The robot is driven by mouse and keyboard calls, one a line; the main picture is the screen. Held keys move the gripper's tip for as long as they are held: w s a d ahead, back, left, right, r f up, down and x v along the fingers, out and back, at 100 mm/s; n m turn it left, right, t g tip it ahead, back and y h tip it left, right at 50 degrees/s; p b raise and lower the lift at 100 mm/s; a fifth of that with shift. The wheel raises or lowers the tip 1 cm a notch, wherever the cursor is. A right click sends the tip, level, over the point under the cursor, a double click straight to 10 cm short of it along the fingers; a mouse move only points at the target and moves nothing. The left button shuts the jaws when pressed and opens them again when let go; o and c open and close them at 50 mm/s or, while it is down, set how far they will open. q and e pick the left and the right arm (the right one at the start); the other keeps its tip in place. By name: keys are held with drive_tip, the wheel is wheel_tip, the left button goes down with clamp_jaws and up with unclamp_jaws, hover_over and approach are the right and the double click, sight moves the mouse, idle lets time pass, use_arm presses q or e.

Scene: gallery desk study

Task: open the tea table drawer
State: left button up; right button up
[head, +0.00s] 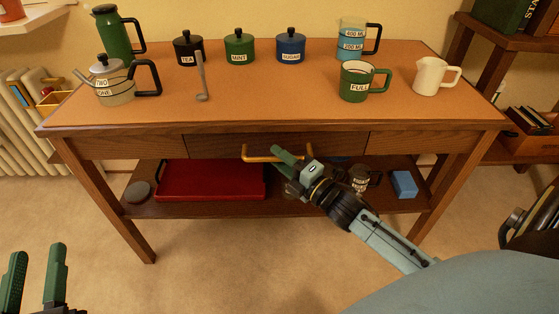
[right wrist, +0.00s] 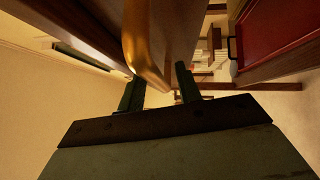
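The tea table (head: 120,118) has a drawer (head: 225,146) in the middle of its front. The drawer front looks flush with the frame, so the drawer is closed. A brass handle (head: 258,158) sticks out from it. My right gripper (head: 298,153) is at the handle's right end with its fingers apart. In the right wrist view the brass handle (right wrist: 146,45) runs down between the fingertips of this gripper (right wrist: 160,85); I cannot tell whether a finger touches it. My left gripper (head: 36,262) is open and empty at the lower left, well away from the table.
The tabletop holds a green pot (head: 117,38), a kettle (head: 115,88), canisters (head: 239,48), a ladle, a measuring jug (head: 352,40) and mugs. A red tray (head: 210,180) and a blue block (head: 404,184) lie on the lower shelf. The floor before the table is clear.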

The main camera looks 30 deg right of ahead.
drive_tip(key=shift+w, duration=0.3)
clamp_jaws()
drive_tip(key=shift+a, duration=0.1)
